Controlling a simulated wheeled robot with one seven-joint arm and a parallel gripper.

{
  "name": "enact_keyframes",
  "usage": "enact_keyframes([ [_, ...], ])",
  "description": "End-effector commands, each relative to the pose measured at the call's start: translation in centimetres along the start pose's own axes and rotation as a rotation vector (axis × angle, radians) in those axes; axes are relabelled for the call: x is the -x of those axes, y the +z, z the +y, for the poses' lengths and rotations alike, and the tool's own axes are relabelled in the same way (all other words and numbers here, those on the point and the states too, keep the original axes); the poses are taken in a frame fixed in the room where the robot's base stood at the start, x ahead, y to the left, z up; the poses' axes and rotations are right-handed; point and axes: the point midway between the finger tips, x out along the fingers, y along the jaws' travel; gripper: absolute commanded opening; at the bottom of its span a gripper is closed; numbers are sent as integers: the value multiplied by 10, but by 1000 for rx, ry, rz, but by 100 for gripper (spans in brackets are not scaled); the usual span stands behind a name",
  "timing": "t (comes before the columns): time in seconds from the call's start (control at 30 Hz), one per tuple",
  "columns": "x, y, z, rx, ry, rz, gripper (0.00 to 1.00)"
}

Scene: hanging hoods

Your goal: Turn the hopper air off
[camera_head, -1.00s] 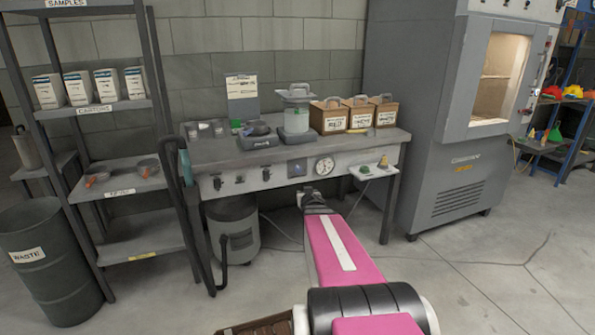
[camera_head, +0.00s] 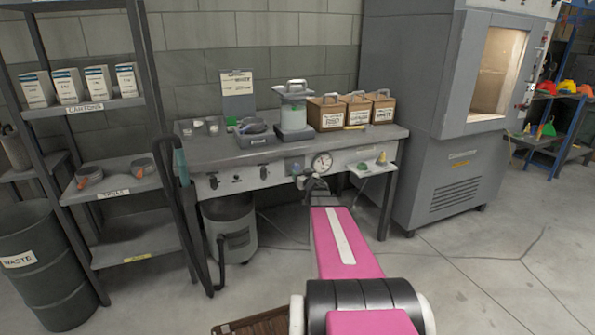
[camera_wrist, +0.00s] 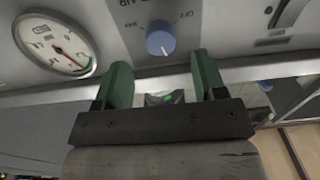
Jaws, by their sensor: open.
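A round blue knob (camera_wrist: 160,38) sits on the grey front panel of the bench (camera_head: 250,178), with markings on both sides that appear upside down in the wrist view. A pale mark shows near the knob's lower edge in that view. A white dial gauge (camera_wrist: 52,45) is beside the knob; it also shows in the head view (camera_head: 322,163). My gripper (camera_wrist: 160,80) is open, its two green fingers apart and empty. The knob lies just beyond the fingertips, roughly between them, and appears apart from them. In the head view my gripper (camera_head: 308,181) is at the panel below the gauge.
Several small black switches (camera_head: 264,172) line the panel left of the gauge. A small white shelf (camera_head: 370,169) juts out to its right. A grey bucket (camera_head: 230,235) stands under the bench. A tall grey cabinet (camera_head: 450,130) stands at the right.

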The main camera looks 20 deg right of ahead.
Motion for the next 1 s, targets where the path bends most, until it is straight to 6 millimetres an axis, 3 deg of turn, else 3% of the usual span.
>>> enact_keyframes([
  [0.03,-14,1,1,0,-1,1,64],
  [0.23,-43,1,0,0,0,0,64],
  [0.6,-49,0,0,0,1,0,64],
  [0.67,-49,0,0,0,1,0,48],
  [0.77,-49,0,0,0,1,0,15],
  [1.0,-49,0,0,7,1,-1,15],
])
